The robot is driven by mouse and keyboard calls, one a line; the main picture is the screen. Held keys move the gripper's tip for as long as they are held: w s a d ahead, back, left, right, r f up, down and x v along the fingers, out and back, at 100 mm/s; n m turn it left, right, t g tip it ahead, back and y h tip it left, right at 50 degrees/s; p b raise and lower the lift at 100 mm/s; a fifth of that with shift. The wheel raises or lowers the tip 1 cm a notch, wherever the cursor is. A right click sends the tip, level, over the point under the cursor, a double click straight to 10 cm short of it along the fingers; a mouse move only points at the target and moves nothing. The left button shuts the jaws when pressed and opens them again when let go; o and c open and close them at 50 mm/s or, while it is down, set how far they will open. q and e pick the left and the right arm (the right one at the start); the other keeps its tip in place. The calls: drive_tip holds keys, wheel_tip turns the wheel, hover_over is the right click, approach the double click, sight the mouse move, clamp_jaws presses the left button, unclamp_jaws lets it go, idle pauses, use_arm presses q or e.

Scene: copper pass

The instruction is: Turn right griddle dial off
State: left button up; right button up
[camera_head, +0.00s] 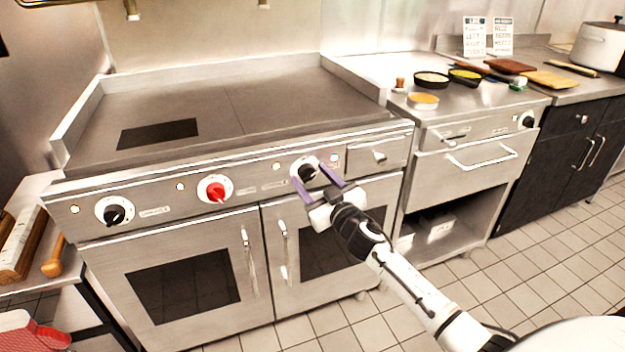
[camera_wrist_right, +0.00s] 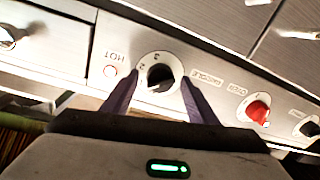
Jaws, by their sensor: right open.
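The right griddle dial (camera_head: 306,170) is a black knob on a white round plate, at the right of the griddle's front panel. In the right wrist view the dial (camera_wrist_right: 159,76) sits between my two purple fingers. My right gripper (camera_head: 312,178) is open, with its fingertips at either side of the dial. I cannot tell whether the fingers touch the knob. My left gripper is not in view.
A red dial (camera_head: 215,190) and another black dial (camera_head: 115,213) sit further left on the panel. Oven doors with upright handles (camera_head: 249,262) are below. A counter (camera_head: 455,101) with bowls and boards stands at the right. The tiled floor (camera_head: 535,275) is clear.

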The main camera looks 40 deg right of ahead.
drive_tip(key=c, duration=1)
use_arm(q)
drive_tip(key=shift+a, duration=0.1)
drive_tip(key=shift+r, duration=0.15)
use_arm(e)
drive_tip(key=shift+n, duration=0.3)
drive_tip(key=n+p, duration=0.1)
drive_tip(key=n, duration=0.1)
drive_tip(key=shift+r+n, duration=0.15)
drive_tip(key=shift+n, duration=0.25)
drive_tip(key=shift+n+p, duration=0.65)
drive_tip(key=shift+n, duration=0.55)
drive_tip(key=n, duration=0.2)
drive_tip(key=shift+n+g+p, duration=0.3)
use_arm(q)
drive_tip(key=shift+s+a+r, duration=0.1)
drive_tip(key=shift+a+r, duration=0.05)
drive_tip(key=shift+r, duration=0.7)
use_arm(e)
drive_tip(key=shift+n, duration=0.5)
